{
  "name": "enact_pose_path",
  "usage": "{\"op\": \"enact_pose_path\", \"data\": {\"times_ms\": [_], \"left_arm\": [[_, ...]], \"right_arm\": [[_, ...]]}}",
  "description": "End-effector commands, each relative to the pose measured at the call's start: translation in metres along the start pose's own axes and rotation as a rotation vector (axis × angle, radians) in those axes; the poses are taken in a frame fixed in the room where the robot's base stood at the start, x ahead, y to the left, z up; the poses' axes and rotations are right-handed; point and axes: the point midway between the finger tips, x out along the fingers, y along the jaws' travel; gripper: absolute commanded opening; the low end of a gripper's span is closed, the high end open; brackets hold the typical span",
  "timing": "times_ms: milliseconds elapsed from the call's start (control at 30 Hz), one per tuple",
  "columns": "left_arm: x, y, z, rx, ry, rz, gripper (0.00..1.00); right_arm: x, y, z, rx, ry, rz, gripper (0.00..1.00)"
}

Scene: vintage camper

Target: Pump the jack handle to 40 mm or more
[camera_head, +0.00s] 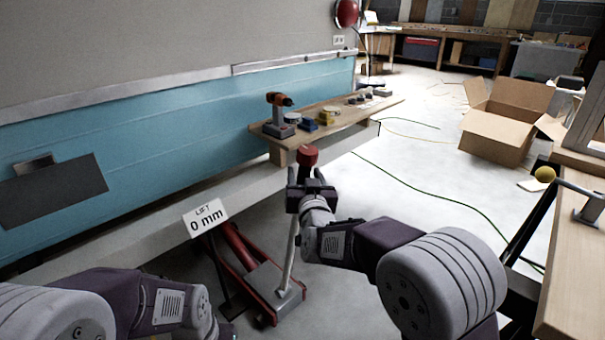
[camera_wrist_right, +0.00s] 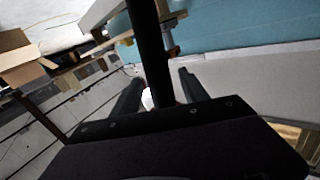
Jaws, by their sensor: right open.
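The red floor jack (camera_head: 240,255) stands on the concrete floor beside the camper's lower edge. Its pale handle (camera_head: 291,245) rises steeply from the jack's rear and ends in a red knob (camera_head: 308,157). My right gripper (camera_head: 305,185) is open at the upper handle, just below the knob. In the right wrist view, a dark upright bar, seemingly the handle (camera_wrist_right: 148,45), passes between the spread fingers of that gripper (camera_wrist_right: 158,95). Contact cannot be told.
The blue and grey camper side (camera_head: 180,125) runs along the left. A wooden board (camera_head: 335,122) with a drill (camera_head: 278,110) and small items lies beyond the knob. A cardboard box (camera_head: 500,125) and a wooden bench (camera_head: 575,255) are at right. Open floor lies between.

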Motion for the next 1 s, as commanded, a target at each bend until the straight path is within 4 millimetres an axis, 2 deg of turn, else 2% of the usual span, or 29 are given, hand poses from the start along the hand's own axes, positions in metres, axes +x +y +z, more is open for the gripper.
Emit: {"op": "enact_pose_path", "data": {"times_ms": [100, 233, 567, 700, 767, 1000], "left_arm": [[0.01, 0.0, 0.001, 0.0, 0.0, 0.0, 0.36], [0.013, 0.0, 0.001, 0.0, 0.0, 0.0, 0.36], [0.013, 0.0, 0.001, 0.0, 0.0, 0.0, 0.36], [0.013, 0.0, 0.001, 0.0, 0.0, 0.0, 0.36], [0.013, 0.0, 0.001, 0.0, 0.0, 0.0, 0.36], [0.013, 0.0, 0.001, 0.0, 0.0, 0.0, 0.36]], "right_arm": [[0.022, 0.001, 0.004, 0.0, 0.001, 0.001, 0.52], [0.037, 0.0, 0.002, -0.001, 0.001, 0.0, 0.52], [0.042, 0.0, 0.001, -0.001, -0.002, 0.0, 0.52], [0.042, 0.0, 0.001, -0.001, -0.002, 0.0, 0.13], [0.042, 0.0, 0.001, -0.001, -0.001, 0.0, 0.0], [0.042, 0.0, 0.001, 0.0, -0.001, 0.0, 0.0]]}}
